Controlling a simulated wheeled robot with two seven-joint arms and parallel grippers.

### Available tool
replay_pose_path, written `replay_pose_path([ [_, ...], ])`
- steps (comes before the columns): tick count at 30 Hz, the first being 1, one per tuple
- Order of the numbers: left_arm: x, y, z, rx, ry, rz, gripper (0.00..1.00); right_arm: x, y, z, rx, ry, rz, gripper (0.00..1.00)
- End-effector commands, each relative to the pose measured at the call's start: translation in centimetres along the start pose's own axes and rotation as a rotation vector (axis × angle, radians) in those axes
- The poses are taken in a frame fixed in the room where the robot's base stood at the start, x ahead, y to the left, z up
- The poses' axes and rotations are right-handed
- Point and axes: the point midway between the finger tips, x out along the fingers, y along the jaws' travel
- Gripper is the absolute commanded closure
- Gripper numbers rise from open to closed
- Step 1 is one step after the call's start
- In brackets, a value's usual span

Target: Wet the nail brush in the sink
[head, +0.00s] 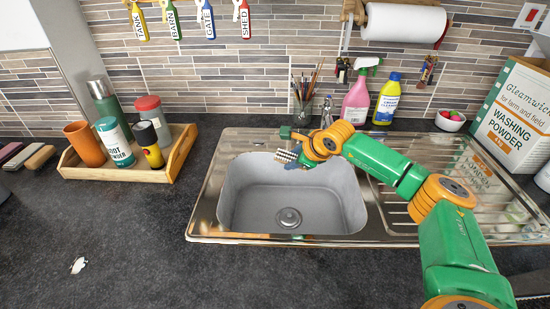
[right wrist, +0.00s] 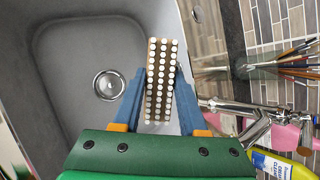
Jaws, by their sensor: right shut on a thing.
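The nail brush (head: 284,156) has a light wooden body with rows of white bristles. My right gripper (head: 293,161) is shut on it and holds it over the back of the grey sink basin (head: 245,205). In the right wrist view the brush (right wrist: 162,85) sits between the two blue fingers, bristles towards the camera. The drain (right wrist: 109,85) shows beside it, and I see no water in the basin. The chrome tap (head: 327,106) stands behind the basin, partly hidden by my right arm; it also shows in the right wrist view (right wrist: 255,118). My left gripper is out of view.
A pink spray bottle (head: 356,103) and a yellow cleaner bottle (head: 387,98) stand behind the sink, near a pot of brushes (head: 303,110). A wooden tray (head: 175,160) with bottles is on the left. The front left worktop (head: 130,230) is mostly clear.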

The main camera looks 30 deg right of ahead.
Motion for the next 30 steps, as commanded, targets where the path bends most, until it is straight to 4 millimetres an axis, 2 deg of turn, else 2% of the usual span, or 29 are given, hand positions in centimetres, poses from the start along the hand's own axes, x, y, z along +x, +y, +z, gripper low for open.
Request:
replay_pose_path([
  [30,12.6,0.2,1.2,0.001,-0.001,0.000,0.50,11.0,6.8,-6.9,0.001,-0.001,0.003,1.00],
])
